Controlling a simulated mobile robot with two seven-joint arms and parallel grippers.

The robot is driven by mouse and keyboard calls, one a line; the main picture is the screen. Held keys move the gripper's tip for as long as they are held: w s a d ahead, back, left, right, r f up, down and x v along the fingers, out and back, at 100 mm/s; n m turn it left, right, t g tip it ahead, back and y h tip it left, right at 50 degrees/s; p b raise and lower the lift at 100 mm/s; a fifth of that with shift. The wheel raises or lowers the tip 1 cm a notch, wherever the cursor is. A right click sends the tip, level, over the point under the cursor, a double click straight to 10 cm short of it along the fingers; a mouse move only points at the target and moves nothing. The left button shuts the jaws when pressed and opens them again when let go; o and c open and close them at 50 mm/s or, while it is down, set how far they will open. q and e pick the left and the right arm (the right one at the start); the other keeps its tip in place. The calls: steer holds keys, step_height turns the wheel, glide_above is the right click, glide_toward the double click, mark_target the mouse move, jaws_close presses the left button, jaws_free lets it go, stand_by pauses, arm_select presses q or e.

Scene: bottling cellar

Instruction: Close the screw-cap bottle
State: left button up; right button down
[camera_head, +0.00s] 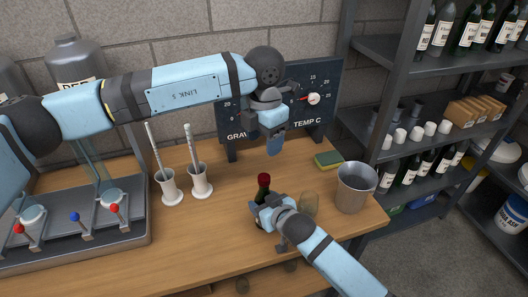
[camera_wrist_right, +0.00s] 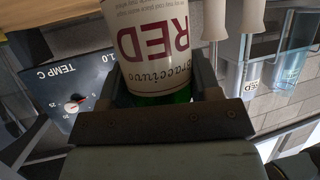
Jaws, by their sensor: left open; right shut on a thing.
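The bottle (camera_head: 263,181) stands upright on the wooden table in the head view, dark with a red top. I cannot tell whether the red part is a separate cap. My right gripper (camera_head: 259,207) is shut around its body and hides the lower part. In the right wrist view the bottle (camera_wrist_right: 158,45) sits between both fingers, its pale label reading "RED" upside down, with green glass at the lower edge. My left gripper (camera_head: 274,146) is open, pointing down, above and slightly right of the bottle top, apart from it. No loose cap is visible.
A sponge (camera_head: 328,159) lies near the gauge board (camera_head: 316,82). Two white-footed cylinders (camera_head: 200,181) stand left. The table between them and the bottle is clear.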

arm_select(q)
steer(key=shift+r, duration=0.3)
arm_select(e)
steer(key=shift+c, duration=1.2)
jaws_free()
arm_select(q)
steer(key=shift+r, duration=0.15)
arm_select(e)
steer(key=v, duration=1.4)
steer(key=shift+w+a, duration=0.1)
